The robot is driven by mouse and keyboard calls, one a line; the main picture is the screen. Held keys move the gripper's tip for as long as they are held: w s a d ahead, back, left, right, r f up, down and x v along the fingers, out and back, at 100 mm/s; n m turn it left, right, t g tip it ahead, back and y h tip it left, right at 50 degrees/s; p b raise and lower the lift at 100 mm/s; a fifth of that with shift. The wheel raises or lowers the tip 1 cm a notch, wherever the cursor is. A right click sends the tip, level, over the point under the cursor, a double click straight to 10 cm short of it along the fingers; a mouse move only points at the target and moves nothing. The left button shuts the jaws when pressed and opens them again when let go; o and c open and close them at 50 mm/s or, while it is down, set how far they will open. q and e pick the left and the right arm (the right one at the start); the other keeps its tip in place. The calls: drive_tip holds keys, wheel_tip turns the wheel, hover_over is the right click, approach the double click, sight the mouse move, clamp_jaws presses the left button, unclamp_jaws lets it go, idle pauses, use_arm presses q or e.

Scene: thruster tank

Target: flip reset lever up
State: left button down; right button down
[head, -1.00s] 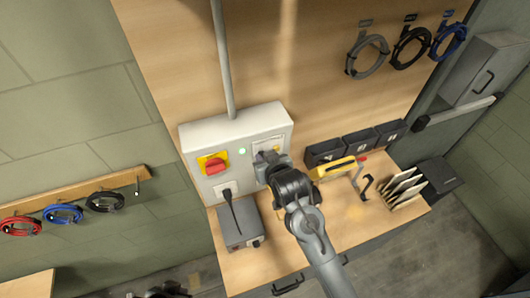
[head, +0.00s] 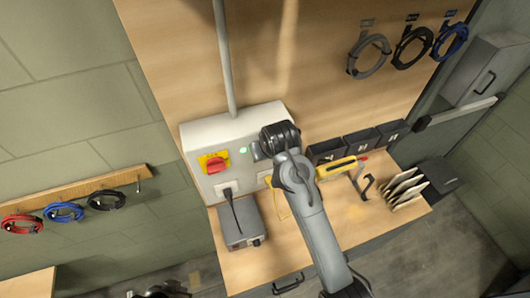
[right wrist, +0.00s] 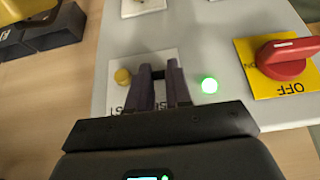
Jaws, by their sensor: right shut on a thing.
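The white control box (head: 195,140) hangs on the wooden board, with a lit green lamp (head: 243,150) and a red rotary switch (head: 216,165) on a yellow plate. In the right wrist view a white labelled plate (right wrist: 123,100) sits beside the green lamp (right wrist: 209,85), with a round yellow part (right wrist: 122,76) on it. My right gripper (head: 256,151) is at this plate; in the wrist view its dark fingers (right wrist: 160,72) are closed around a narrow part, apparently the reset lever. The fingers hide most of the lever, so its position cannot be told. My left gripper is not clearly visible.
A grey box (head: 240,222) with a cable plugged into the control box stands below on the bench. To the right are a yellow tool (head: 337,168), black bins (head: 360,142) and a rack of panels (head: 403,187). The wrist view shows the red switch (right wrist: 288,58) close by.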

drive_tip(key=shift+f, duration=0.1)
drive_tip(key=c, duration=1)
unclamp_jaws()
drive_tip(key=shift+c, duration=0.2)
